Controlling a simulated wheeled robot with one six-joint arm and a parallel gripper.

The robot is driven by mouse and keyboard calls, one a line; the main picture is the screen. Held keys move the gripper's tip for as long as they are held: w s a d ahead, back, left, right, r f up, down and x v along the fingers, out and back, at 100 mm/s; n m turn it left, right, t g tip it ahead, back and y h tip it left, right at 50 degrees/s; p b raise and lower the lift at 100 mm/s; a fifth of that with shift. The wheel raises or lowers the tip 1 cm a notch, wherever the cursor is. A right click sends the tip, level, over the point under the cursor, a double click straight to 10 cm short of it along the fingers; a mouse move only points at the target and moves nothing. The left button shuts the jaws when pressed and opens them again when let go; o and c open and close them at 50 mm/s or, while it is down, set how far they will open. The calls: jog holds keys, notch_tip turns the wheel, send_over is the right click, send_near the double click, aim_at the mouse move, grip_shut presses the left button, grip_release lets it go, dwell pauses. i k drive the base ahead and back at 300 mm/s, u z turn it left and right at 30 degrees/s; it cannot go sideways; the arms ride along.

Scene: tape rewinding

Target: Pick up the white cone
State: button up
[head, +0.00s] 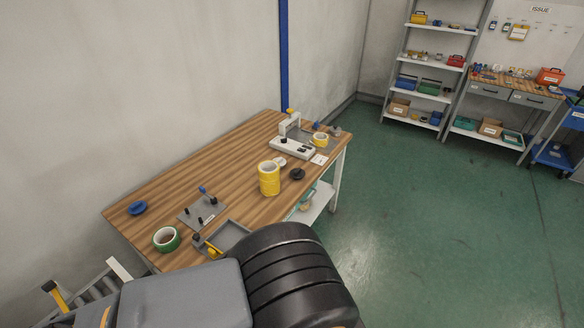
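I cannot clearly make out a white cone. A small whitish round piece (280,162) lies on the wooden workbench (160,197), partly hidden behind a stack of yellow tape rolls (269,181); its shape is too small to tell. A white machine (292,146) with an upright arm stands near the bench's far end. My gripper is not in view; a large grey and black part of my own body fills the bottom centre and covers the bench's near edge.
The bench also holds a black knob-like piece (297,174), a green tape roll (166,239), a blue disc (137,208), a grey fixture plate (203,212) and a grey tray (229,235). Shelves (426,92) stand at the back right. The green floor (430,220) is clear.

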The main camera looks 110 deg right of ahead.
aim_at(282, 162)
jog(key=z, duration=0.05)
jog(key=k, duration=0.4)
jog(key=z, duration=4.95)
jog(key=k, duration=2.8)
jog(key=u, duration=0.7)
jog(key=i, duration=2.15)
